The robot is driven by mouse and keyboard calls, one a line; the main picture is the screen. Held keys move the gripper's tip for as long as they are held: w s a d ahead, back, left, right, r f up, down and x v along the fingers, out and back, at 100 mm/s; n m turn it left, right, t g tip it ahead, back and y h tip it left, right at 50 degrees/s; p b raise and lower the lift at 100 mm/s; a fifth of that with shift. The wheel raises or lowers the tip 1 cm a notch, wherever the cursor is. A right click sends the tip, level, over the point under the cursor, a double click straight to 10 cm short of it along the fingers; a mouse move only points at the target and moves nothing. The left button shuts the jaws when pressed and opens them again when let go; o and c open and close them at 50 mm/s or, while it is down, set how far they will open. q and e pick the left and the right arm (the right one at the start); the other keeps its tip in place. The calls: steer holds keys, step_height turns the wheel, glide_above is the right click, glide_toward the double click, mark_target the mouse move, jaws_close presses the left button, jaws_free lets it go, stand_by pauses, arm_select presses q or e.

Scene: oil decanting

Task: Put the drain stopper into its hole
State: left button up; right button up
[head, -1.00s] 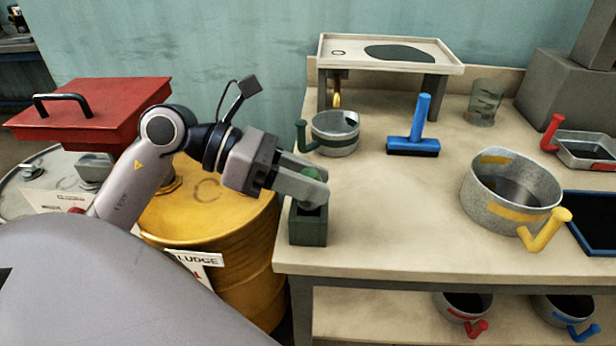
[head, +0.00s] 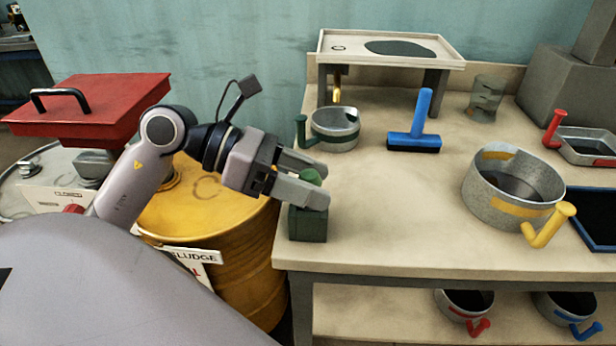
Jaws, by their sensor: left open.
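A green knob (head: 311,177), which looks like the drain stopper's grip, stands at the dark green block-shaped holder (head: 308,227) on the table's left front corner. My left gripper (head: 314,183) is open, its fingers on either side of the knob. The near finger hides the knob's lower part and the holder's top, so I cannot tell how the stopper sits there. A raised metal tray (head: 448,62) at the back of the table has a small dark ring (head: 338,48), possibly the hole, and a large dark patch. My right gripper is not in view.
A green-handled pot (head: 335,130) stands behind the holder, with a blue squeegee (head: 415,137) to its right. A yellow-handled pot (head: 488,208) and a glass jar (head: 485,100) stand further right. A yellow drum (head: 215,225) stands left of the table. The table's middle front is clear.

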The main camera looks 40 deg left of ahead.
arm_select(q)
steer(key=b+v, duration=0.1)
steer(key=v, duration=0.6)
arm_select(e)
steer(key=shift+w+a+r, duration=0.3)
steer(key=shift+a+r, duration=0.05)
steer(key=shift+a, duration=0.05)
arm_select(q)
steer(key=shift+a, duration=0.15)
